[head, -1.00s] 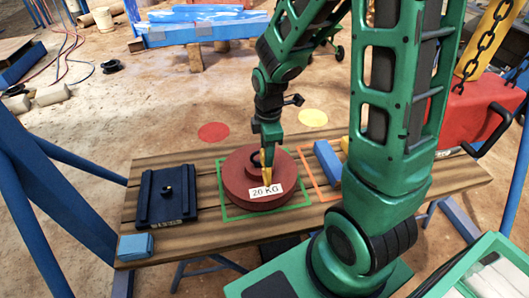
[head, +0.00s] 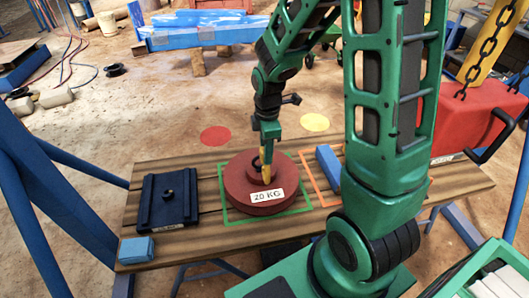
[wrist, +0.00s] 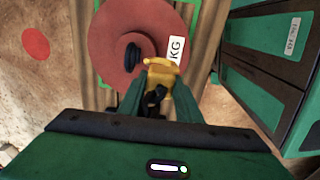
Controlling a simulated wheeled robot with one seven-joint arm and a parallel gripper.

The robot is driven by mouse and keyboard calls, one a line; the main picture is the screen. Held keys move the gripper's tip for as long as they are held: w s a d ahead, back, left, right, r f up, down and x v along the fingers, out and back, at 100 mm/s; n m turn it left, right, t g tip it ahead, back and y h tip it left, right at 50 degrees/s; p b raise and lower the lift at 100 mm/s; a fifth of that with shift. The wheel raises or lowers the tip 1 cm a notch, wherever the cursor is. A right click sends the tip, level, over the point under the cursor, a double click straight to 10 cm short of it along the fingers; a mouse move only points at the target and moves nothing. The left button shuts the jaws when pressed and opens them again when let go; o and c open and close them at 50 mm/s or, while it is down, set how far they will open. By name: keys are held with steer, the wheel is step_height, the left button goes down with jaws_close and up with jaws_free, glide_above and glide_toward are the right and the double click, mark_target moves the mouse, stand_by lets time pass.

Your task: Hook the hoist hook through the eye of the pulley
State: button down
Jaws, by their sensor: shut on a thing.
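A thick dark-red disc (head: 262,195) labelled 20 KG, apparently the pulley, lies flat on the plank table inside a green outline. A small black ring-like part, apparently its eye, stands on its raised middle; it shows in the wrist view (wrist: 133,56). My gripper (head: 266,148) points down over the disc. It is shut on a yellow piece, apparently the hoist hook (wrist: 160,70), which also shows in the head view (head: 266,172). The yellow piece is just beside the black part. I cannot tell whether they touch or whether the hook passes through.
A dark square plate (head: 168,196) and a blue block (head: 136,249) are at the table's left. A blue bar (head: 328,165) lies right of the disc, near an orange outline. A red box (head: 474,122) and a hanging chain (head: 484,50) are at right.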

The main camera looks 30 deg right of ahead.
steer(key=shift+w+d, duration=0.15)
steer(key=shift+w, duration=0.5)
steer(key=shift+w+d, duration=0.25)
steer(key=shift+w, duration=0.5)
steer(key=shift+w+d, duration=0.2)
steer(key=shift+w, duration=0.55)
steer(key=shift+r, duration=0.1)
steer(key=shift+w+d+r, duration=0.15)
steer(key=shift+w+r, duration=0.25)
steer(key=shift+w, duration=0.05)
steer(key=shift+w+r, duration=0.15)
steer(key=shift+r, duration=0.05)
steer(key=shift+w+d+r, duration=0.15)
steer(key=shift+w+r, duration=0.2)
steer(key=shift+r, duration=0.2)
stand_by(0.5)
steer(key=c, duration=1.2)
jaws_free()
steer(key=shift+r, duration=0.1)
